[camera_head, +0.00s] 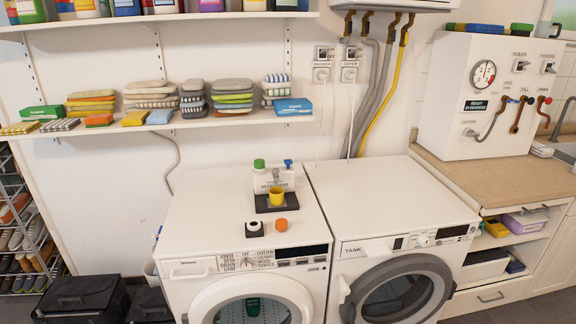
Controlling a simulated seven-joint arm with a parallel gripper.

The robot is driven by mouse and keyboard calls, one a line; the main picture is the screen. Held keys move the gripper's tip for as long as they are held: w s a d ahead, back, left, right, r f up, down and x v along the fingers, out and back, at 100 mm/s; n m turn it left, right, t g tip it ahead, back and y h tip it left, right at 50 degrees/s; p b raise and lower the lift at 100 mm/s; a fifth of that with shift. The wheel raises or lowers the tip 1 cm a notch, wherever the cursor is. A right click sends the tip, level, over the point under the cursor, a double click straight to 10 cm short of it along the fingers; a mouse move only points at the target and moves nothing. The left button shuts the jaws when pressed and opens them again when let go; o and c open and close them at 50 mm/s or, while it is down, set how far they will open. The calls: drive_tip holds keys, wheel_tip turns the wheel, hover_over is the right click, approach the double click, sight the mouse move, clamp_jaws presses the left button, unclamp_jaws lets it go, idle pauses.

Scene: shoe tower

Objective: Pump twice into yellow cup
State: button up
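The yellow cup (277,196) stands upright on a small dark tray (262,206) on top of the left washing machine. Right behind it is a white dispenser (262,184) with a partly hidden label. A grey spout or nozzle (276,176) sits above the cup, a green cap (259,164) is at the dispenser's top left, and a small blue part (288,164) at its top right. I cannot tell which part is the pump. The cup's inside is too small to read. My gripper is not in view.
A white item with a dark centre (253,230) and an orange round item (281,225) lie in front of the tray. The right machine's top (385,190) is clear. A shelf of folded cloths (215,122) hangs behind. A white gauge panel (480,110) stands at right.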

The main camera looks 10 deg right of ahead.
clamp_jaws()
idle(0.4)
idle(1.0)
